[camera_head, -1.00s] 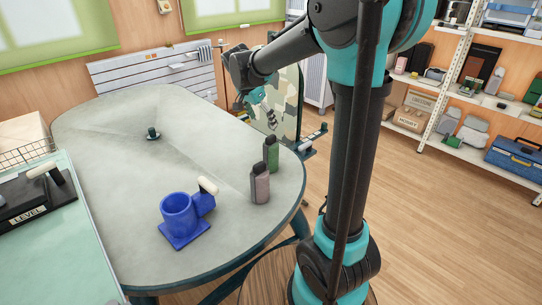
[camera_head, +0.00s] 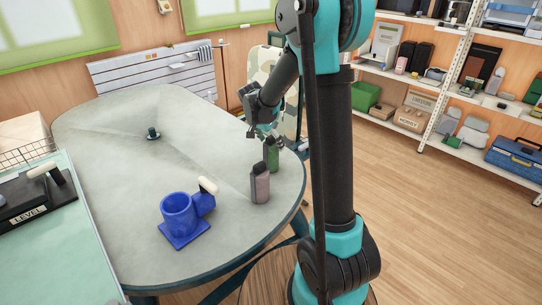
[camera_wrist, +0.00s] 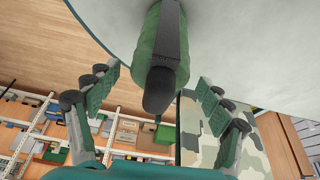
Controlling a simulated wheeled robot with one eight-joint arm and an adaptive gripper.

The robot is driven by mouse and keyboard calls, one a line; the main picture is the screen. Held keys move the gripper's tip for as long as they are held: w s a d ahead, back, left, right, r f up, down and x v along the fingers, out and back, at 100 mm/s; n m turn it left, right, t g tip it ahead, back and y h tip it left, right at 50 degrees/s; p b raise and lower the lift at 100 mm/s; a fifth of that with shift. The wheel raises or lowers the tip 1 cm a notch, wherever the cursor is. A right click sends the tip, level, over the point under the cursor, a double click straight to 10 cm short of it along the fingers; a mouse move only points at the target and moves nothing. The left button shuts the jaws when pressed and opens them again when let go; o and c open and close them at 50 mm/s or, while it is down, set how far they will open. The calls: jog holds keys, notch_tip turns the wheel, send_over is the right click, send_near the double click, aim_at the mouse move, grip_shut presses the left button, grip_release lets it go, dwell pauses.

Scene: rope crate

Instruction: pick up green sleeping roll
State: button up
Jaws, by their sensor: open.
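The green sleeping roll (camera_head: 273,160) stands upright near the right end of the grey table, partly hidden by the grey-pink roll and close below my gripper in the head view. In the wrist view the roll (camera_wrist: 160,47) is green with a dark strap or cap and reaches in from the top middle. My gripper (camera_head: 268,135) is open above the roll. In the wrist view its fingers (camera_wrist: 158,90) are spread to either side of the roll's dark end, with gaps on both sides.
A grey-pink roll (camera_head: 260,187) stands right beside the green one, nearer the camera. A blue holder (camera_head: 180,215) with a white-handled item stands to its left. A small dark green object (camera_head: 153,133) sits at the far left. The table's middle (camera_head: 200,150) is clear.

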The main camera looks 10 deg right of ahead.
jog(key=x, duration=0.4)
jog(key=shift+s+f, duration=0.1)
jog(key=shift+s, duration=0.05)
jog(key=shift+c, duration=0.4)
jog(key=c, duration=1.5)
